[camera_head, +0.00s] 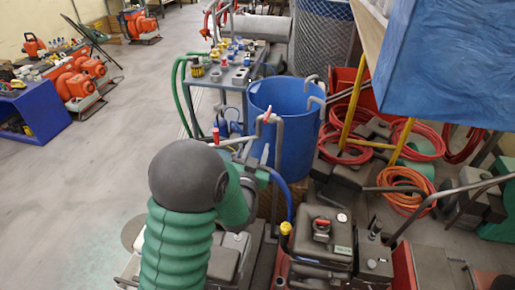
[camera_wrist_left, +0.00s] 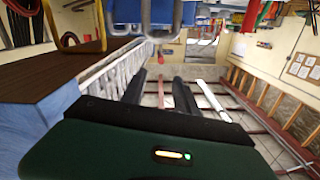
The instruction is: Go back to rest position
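The task names no object. My left gripper (camera_wrist_left: 159,78) shows in the left wrist view as a dark green body with two black fingers. The fingers stand apart with a visible gap, and I see nothing held between them. In the head view a green ribbed sleeve and a dark grey ball stand at the lower middle, apparently part of my own arm. The fingers cannot be made out there. My right gripper is in neither view.
A blue barrel (camera_head: 285,125) stands behind the arm. Engine-like machines (camera_head: 322,235) crowd the lower right. Coiled hoses (camera_head: 402,190) lie at right. A large blue block (camera_head: 445,65) hangs into the upper right. A blue stand (camera_head: 42,112) is far left. Floor (camera_head: 95,170) at left is clear.

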